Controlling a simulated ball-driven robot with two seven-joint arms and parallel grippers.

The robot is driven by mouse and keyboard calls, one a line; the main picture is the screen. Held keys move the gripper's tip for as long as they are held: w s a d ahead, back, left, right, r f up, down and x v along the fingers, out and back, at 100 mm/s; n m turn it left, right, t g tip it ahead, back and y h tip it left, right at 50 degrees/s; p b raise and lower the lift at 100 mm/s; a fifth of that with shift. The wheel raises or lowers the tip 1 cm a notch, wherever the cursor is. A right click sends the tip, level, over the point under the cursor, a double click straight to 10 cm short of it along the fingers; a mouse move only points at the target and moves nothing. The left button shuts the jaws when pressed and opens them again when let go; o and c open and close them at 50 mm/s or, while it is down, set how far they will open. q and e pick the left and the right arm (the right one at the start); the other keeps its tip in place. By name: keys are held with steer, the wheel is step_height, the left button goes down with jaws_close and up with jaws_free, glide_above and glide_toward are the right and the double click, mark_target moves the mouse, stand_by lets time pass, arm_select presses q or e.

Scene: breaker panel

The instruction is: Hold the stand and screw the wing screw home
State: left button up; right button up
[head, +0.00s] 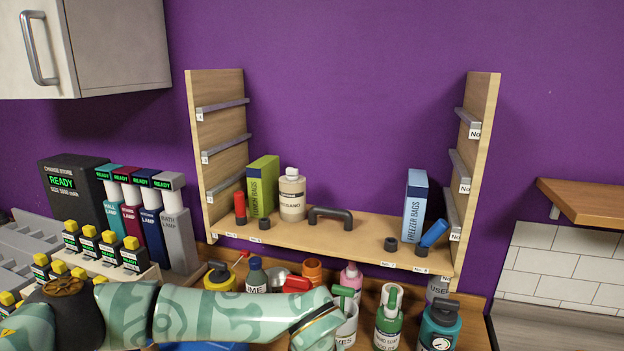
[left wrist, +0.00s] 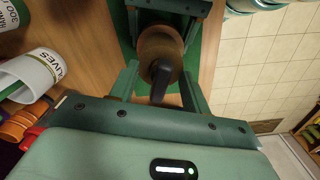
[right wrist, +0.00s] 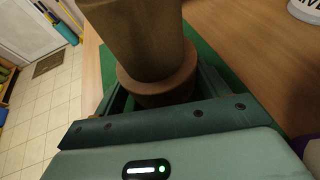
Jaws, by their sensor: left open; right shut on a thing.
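A brown round stand (right wrist: 140,40) with a wider collar (right wrist: 157,84) at its foot fills the top of the right wrist view. My right gripper (right wrist: 160,98) is shut on it low down, its fingers on either side. In the left wrist view the stand (left wrist: 156,45) shows end-on, with the dark wing screw (left wrist: 164,74) at its near end. A dark tab of the screw points toward my left gripper (left wrist: 160,85). That gripper is open, with one finger on each side of the screw. How deep the screw sits cannot be told. Neither gripper shows in the head view.
A green mat (right wrist: 205,62) lies under the stand on a wooden counter (right wrist: 240,45). An olives jar (left wrist: 35,75) is close by at left in the left wrist view. Bottles crowd below the wooden shelf (head: 290,232) in the head view, near my patterned arm.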

arm_select(q)
steer(key=shift+r, duration=2.95)
steer(key=shift+c, duration=0.2)
steer(key=shift+r, duration=0.25)
steer(key=shift+c, duration=1.2)
steer(key=shift+r, duration=0.3)
steer(key=shift+f, duration=3.55)
steer(key=shift+c, duration=0.3)
